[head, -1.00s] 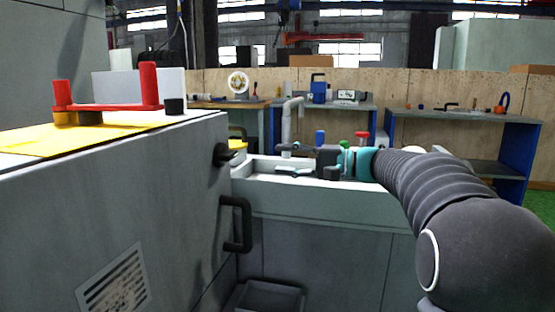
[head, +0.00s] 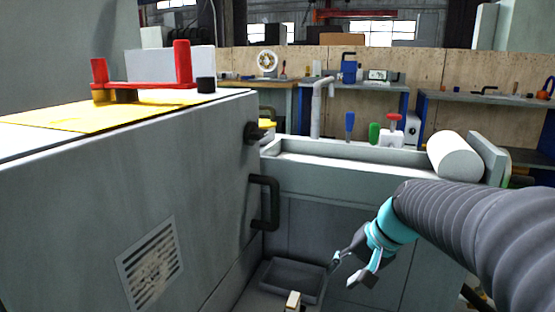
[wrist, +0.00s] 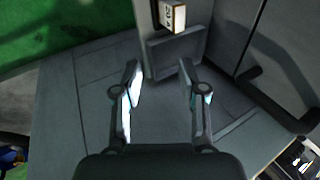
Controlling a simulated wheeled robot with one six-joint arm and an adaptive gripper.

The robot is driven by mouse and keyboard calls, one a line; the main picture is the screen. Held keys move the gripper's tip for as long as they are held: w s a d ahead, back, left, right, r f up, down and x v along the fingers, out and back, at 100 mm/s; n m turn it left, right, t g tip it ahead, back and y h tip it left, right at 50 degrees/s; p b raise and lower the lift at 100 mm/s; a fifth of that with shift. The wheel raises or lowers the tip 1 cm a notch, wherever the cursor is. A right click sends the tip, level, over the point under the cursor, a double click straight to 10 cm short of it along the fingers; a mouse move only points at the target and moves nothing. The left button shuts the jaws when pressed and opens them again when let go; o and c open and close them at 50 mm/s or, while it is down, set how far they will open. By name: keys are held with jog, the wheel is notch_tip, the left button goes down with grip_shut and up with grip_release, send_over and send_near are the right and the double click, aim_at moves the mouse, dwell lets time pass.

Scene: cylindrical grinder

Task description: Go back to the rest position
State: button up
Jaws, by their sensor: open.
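In the wrist view the open fingers (wrist: 158,72) point at a dark grey tray (wrist: 188,50). The tray also shows in the head view (head: 290,274), left of the gripper. A small white and yellow block (wrist: 173,17) with a printed label lies beyond the fingertips; it shows at the bottom edge of the head view (head: 292,301).
A grey cabinet (head: 120,200) with a dark handle (head: 265,203) and a red bracket (head: 142,84) on top fills the left. A pale ledge (head: 350,154) and a white cylinder (head: 455,155) stand behind my arm. Workbenches line the back wall.

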jog(key=s+d+r+n+t+h+p, duration=0.1)
jog(key=s+n+h, duration=0.3)
jog(key=s, duration=1.3)
jog(key=shift+d+r+n+t+h+p, duration=0.15)
jog(key=shift+d+n+t+h+p, duration=0.25)
jog(key=shift+t, duration=0.3)
jog(key=shift+s, duration=0.1)
